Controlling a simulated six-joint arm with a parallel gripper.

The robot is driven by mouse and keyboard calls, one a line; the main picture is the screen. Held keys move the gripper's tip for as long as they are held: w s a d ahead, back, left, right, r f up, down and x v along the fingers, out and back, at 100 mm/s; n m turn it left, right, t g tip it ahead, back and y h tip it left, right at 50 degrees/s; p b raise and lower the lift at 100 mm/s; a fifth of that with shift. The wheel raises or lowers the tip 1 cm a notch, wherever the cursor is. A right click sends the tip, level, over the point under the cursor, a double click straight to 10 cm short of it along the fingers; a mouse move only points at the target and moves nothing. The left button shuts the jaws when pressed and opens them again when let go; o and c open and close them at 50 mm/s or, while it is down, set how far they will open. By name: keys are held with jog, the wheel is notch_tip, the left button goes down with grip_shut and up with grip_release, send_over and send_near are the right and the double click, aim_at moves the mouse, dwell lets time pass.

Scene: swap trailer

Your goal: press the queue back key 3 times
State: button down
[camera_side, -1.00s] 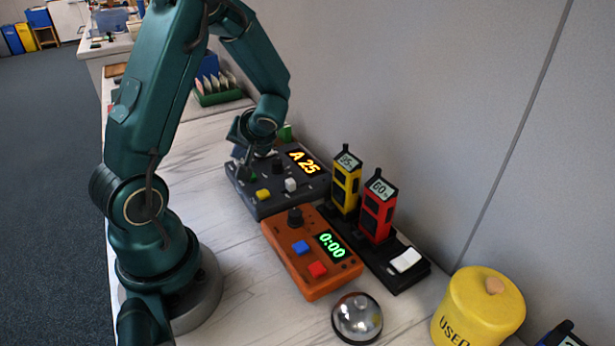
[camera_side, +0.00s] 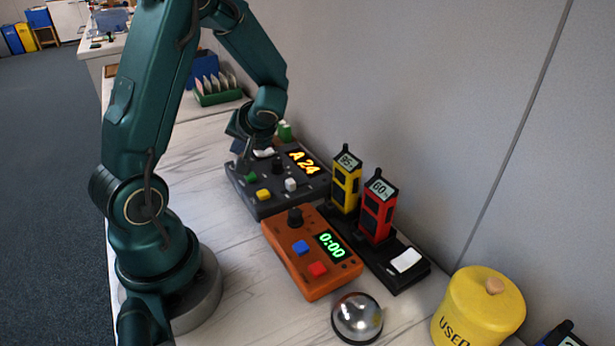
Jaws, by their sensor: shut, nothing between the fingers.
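The dark grey queue panel (camera_side: 262,208) lies on the bench with an orange display (camera_side: 303,162) reading A 24. On its top are a green key (camera_side: 251,177), a yellow key (camera_side: 263,195), a white key (camera_side: 291,184) and a dark knob (camera_side: 278,166). Their labels are too small to read, so I cannot tell which is the back key. My gripper (camera_side: 243,166) is shut and empty, pointing down at the panel's far left part, just beyond the green key. Whether its tip touches the panel or a key there is hidden.
In front stand an orange timer box (camera_side: 284,262) reading 0:00, a silver dome bell (camera_side: 357,318) and a yellow tub (camera_side: 478,308). Yellow (camera_side: 346,185) and red (camera_side: 377,208) handsets stand in a black charger (camera_side: 410,279) at right. A green rack (camera_side: 217,97) stands behind.

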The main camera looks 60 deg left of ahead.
jog(key=shift+r, duration=0.1)
notch_tip(320, 180, up, 5)
dwell(0.8)
dwell(0.4)
jog(key=w+d+r+t+h, duration=0.1)
jog(key=d+r+t, duration=0.2)
jog(key=d+r, duration=0.3)
jog(key=s+d+m+t+h, duration=0.1)
jog(key=d+m+h, duration=0.3)
jog(key=d, duration=0.6)
jog(key=s+d+f+m+t+h, duration=0.1)
jog(key=s+d+m+h, duration=0.3)
jog(key=d, duration=0.6)
jog(key=shift+f+m+t, duration=0.25)
jog(key=shift+m+t, duration=0.55)
jog(key=shift+m, duration=0.3)
